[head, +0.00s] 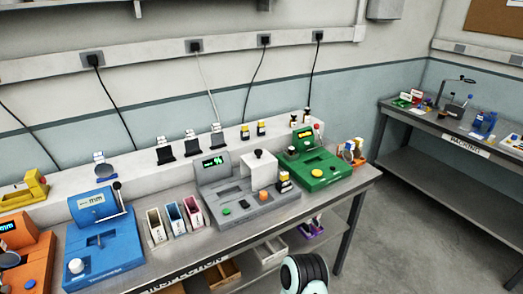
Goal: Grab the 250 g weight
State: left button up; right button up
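I cannot tell which thing is the 250 g weight; no weight label is readable. Small black-and-brass pieces (307,115) stand on the raised ledge behind the green machine. Two small yellow-and-black pieces (246,132) stand farther left on the same ledge. Another small dark-and-yellow piece (283,182) sits between the grey machine and the green machine. A black and white rounded part of my own arm shows at the bottom edge, in front of the bench. Neither gripper's fingers are in view.
The inspection bench (215,246) holds an orange machine (25,254), a blue machine (104,254), a grey machine (240,203) and a green machine (320,172). Small open bins (173,218) stand between blue and grey. A packing table (465,136) stands right, beyond clear floor.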

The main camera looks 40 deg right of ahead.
aim_at(291, 149)
jog(key=l+u, duration=0.35)
jog(key=l, duration=0.15)
jog(key=k+l+u, duration=0.2)
jog(key=l+u, duration=0.15)
jog(key=k+l+u, duration=0.1)
jog(key=l, duration=0.3)
jog(key=k+l+u, duration=0.1)
jog(key=l, duration=0.25)
jog(key=k+l+u, duration=0.15)
jog(key=l, duration=0.25)
jog(key=k, duration=0.05)
